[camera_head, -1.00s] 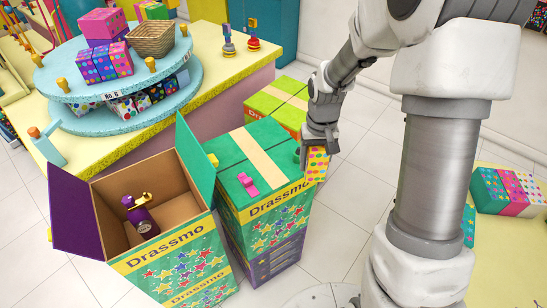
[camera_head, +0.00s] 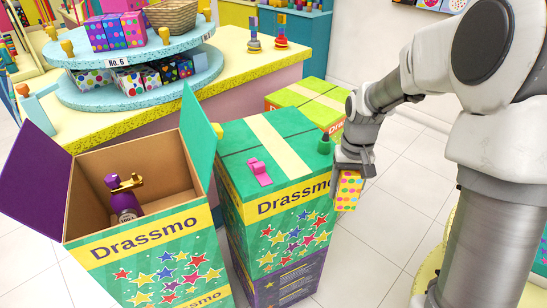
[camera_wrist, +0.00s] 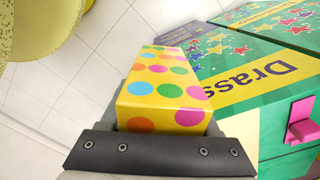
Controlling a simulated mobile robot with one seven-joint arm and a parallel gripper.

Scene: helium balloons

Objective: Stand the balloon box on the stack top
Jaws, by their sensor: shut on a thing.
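The balloon box, yellow with coloured dots, is in my gripper (camera_head: 354,172). In the head view the box (camera_head: 348,192) hangs below the fingers, beside the right front edge of the green stack (camera_head: 262,158). In the wrist view the box (camera_wrist: 165,88) fills the middle, its near end between the jaws. My gripper (camera_wrist: 160,135) is shut on it. The stack top is green with a tan tape strip and sits level with or a little above the box.
An open box (camera_head: 150,225) with a purple canister (camera_head: 124,203) inside stands left of the stack. A lime box (camera_head: 310,98) stands behind. A tiered blue display (camera_head: 130,70) rests on a yellow counter (camera_head: 240,65).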

